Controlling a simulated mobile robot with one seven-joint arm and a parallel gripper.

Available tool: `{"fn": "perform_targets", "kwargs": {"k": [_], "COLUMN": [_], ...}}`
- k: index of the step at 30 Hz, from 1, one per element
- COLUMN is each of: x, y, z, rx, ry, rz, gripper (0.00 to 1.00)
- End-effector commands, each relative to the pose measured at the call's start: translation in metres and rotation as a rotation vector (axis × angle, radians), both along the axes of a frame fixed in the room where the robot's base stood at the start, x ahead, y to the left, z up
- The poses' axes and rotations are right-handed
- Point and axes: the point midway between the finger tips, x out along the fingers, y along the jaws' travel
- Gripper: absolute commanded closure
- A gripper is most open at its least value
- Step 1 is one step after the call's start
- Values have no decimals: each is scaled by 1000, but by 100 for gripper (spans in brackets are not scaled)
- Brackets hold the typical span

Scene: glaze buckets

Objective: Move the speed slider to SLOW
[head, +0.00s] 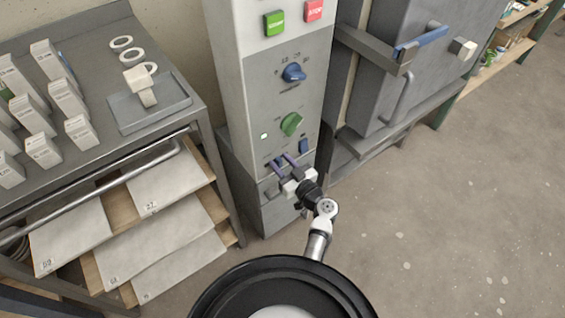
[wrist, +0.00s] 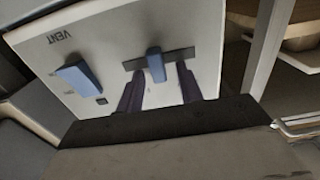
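The speed slider is a blue knob (wrist: 156,66) standing in a dark horizontal slot (wrist: 181,55) on the pale panel in the wrist view. My gripper (wrist: 160,72) is open, its two dark purple fingers pointing at the slot. The knob lies between the fingertips in the picture, with a gap on each side; I cannot tell how deep the tips reach. In the head view my gripper (head: 283,160) is at the lower front of the grey control column (head: 238,75) and mostly hides the slider. No SLOW marking is readable.
A blue lever marked VENT (wrist: 76,76) sits beside the slider. Above are a green knob (head: 291,123), a blue knob (head: 293,73), a green button (head: 273,22) and a red button (head: 313,10). A cart (head: 190,110) stands left, a grey kiln-like box (head: 385,75) right.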

Motion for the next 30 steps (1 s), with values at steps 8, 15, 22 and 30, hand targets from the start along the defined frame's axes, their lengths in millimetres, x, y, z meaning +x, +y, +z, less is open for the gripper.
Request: {"fn": "perform_targets", "kwargs": {"k": [8, 15, 22, 30], "x": [0, 0, -9, -21], "y": [0, -1, 13, 28], "z": [0, 0, -5, -1], "rx": [0, 0, 2, 1], "ry": [0, 0, 1, 1], "rz": [0, -1, 1, -1], "gripper": [92, 100, 100, 100]}}
